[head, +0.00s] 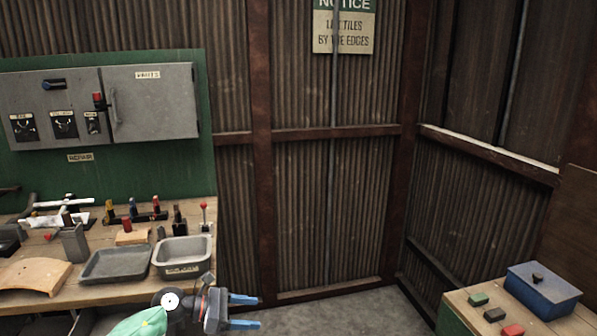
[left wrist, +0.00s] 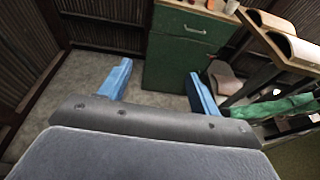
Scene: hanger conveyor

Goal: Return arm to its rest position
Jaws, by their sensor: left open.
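My left gripper (head: 245,311) shows at the bottom of the head view, just past the front right corner of the workbench. Its two blue fingers are spread apart with nothing between them. In the left wrist view the open fingers (left wrist: 160,88) point over bare grey floor toward a green cabinet. My right gripper is in neither view.
The wooden workbench (head: 100,296) at left carries a grey tray (head: 115,266), a grey bin (head: 184,256) and several small tools. A blue box (head: 542,292) stands on a table at lower right. A green drawer cabinet (left wrist: 185,62) stands ahead. Floor (head: 340,318) between is clear.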

